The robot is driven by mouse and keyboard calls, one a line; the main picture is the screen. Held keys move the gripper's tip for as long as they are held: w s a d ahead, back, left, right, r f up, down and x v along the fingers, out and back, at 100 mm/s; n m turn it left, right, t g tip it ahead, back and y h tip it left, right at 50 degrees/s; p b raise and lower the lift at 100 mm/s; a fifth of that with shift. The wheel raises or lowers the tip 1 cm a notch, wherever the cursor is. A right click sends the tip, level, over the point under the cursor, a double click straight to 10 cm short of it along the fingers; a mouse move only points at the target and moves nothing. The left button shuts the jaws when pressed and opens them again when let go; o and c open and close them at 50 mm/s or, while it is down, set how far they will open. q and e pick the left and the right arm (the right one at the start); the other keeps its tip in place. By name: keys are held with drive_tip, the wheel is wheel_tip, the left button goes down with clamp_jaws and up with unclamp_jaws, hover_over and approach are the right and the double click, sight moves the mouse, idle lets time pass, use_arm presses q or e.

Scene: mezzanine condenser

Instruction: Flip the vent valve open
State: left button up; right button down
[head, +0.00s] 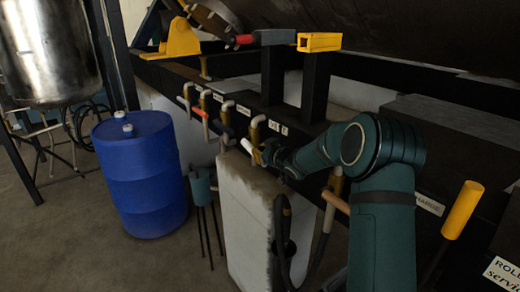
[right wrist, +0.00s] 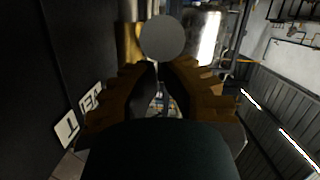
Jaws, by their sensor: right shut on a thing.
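The vent valve (head: 257,131) is a brass body on the dark beam, beside a small white label (head: 277,127) that I read only in part. A pale handle (head: 246,147) sticks out at its lower left. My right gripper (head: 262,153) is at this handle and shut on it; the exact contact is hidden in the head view. In the right wrist view, the brown fingers of my right gripper (right wrist: 160,78) are close together. A grey round end (right wrist: 162,38) shows just beyond them, with brass (right wrist: 129,42) behind it. My left gripper is not in view.
Other valves with coloured handles (head: 222,127) line the beam to the left. Another valve with a tan handle (head: 335,203) is on the right, near my arm. A pale block (head: 250,220) stands below. A blue drum (head: 140,175) stands on the floor at left.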

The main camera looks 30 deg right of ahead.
wheel_tip(320, 180, down, 3)
drive_tip(key=shift+w+f+b, duration=0.1)
drive_tip(key=shift+f+b, duration=0.05)
drive_tip(key=shift+b, duration=0.55)
drive_tip(key=shift+w+f+b, duration=0.35)
drive_tip(key=shift+f, duration=0.35)
drive_tip(key=shift+w+f+b, duration=0.3)
drive_tip(key=shift+w+f, duration=0.1)
drive_tip(key=shift+f, duration=0.35)
drive_tip(key=shift+w+f+b, duration=0.35)
drive_tip(key=shift+f, duration=0.35)
drive_tip(key=shift+w+a+f, duration=0.1)
drive_tip(key=shift+w+f, duration=0.3)
drive_tip(key=shift+w, duration=0.15)
approach(247, 141)
drive_tip(key=x, duration=0.5)
